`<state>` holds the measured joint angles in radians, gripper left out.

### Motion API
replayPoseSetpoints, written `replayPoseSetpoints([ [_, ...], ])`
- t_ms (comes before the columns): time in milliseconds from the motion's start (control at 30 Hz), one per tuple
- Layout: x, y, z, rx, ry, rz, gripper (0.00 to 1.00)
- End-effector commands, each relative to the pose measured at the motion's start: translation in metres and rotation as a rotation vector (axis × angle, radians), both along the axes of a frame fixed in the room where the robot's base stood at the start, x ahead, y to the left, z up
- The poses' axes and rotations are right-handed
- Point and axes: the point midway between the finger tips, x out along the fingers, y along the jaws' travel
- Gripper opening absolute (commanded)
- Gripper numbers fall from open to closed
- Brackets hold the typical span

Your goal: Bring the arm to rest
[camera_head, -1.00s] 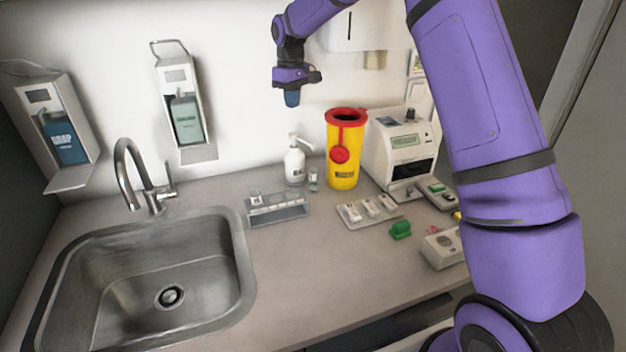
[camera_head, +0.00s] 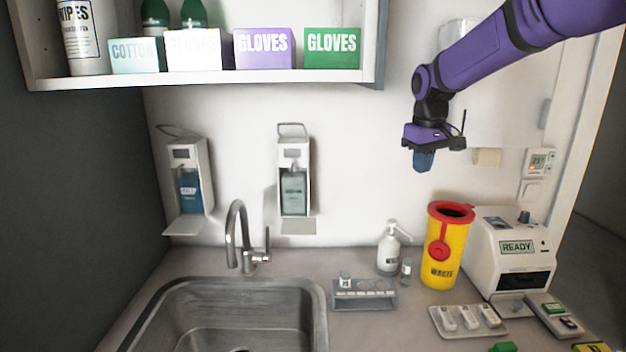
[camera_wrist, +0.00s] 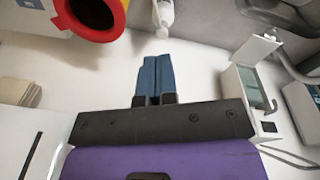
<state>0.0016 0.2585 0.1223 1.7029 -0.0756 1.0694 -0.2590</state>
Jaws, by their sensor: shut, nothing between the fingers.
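My gripper (camera_head: 424,162) hangs from my purple arm at the upper right of the head view, in front of the white wall. It is above the yellow waste bin (camera_head: 445,250) and apart from everything below it. In the wrist view its two blue fingers (camera_wrist: 155,75) lie side by side, shut, with nothing held. The bin's red rim (camera_wrist: 95,15) shows at the upper left of the wrist view.
The counter holds a sink (camera_head: 235,315), a vial rack (camera_head: 365,297), a white pump bottle (camera_head: 388,252), a tray of cassettes (camera_head: 468,322) and a white device reading READY (camera_head: 510,250). Two dispensers (camera_head: 293,185) hang on the wall. A shelf (camera_head: 210,78) with glove boxes is at upper left.

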Motion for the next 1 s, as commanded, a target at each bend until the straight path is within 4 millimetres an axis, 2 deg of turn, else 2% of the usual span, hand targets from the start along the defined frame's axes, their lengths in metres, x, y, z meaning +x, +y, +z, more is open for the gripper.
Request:
replayPoseSetpoints([
  [33,-0.017,-0.003,0.013,-0.001,-0.019,-0.015,0.00],
  [200,-0.072,-0.012,0.040,0.003,-0.069,-0.071,0.00],
  [500,-0.173,-0.027,0.065,0.025,-0.160,-0.172,0.00],
  [767,-0.259,-0.038,0.064,0.060,-0.236,-0.259,0.00],
  [1000,-0.330,-0.046,0.044,0.103,-0.300,-0.334,0.00],
])
